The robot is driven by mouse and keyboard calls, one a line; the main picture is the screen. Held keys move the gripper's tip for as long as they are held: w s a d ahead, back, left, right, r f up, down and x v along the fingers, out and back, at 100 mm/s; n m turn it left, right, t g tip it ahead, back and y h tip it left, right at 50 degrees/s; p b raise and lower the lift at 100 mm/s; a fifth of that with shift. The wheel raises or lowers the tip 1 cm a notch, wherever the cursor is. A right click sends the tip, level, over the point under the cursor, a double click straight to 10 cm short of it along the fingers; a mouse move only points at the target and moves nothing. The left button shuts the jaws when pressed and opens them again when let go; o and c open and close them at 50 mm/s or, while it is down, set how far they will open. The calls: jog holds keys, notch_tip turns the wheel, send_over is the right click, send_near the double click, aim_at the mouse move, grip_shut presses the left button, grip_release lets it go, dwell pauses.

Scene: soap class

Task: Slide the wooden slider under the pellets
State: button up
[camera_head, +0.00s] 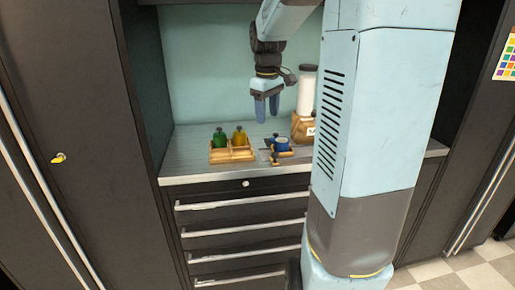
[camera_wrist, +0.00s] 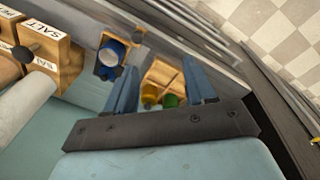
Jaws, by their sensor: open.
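My gripper (camera_head: 266,116) hangs open and empty above the counter, fingers pointing down. In the wrist view its two fingers (camera_wrist: 161,88) stand wide apart with nothing between them. A small wooden piece with a dark knob (camera_head: 275,159), which may be the wooden slider, lies at the front of a wooden holder with a blue round part (camera_head: 281,145). The blue part also shows in the wrist view (camera_wrist: 109,52). A wooden compartment tray (camera_head: 232,155) carries a green bottle (camera_head: 220,138) and a yellow bottle (camera_head: 239,137). I cannot make out any pellets.
Wooden boxes, one labelled SALT (camera_wrist: 14,50), stand at the back right of the counter (camera_head: 190,165), near a tall white container with a dark lid (camera_head: 306,90). The left part of the counter is clear. Drawers (camera_head: 240,205) are below.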

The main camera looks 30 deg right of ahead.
jog(key=n+g, duration=0.1)
send_near(275, 153)
jog(key=shift+y, duration=0.4)
jog(key=f, duration=0.8)
jog(key=shift+d+f, duration=0.4)
jog(key=shift+c, duration=0.5)
grip_shut()
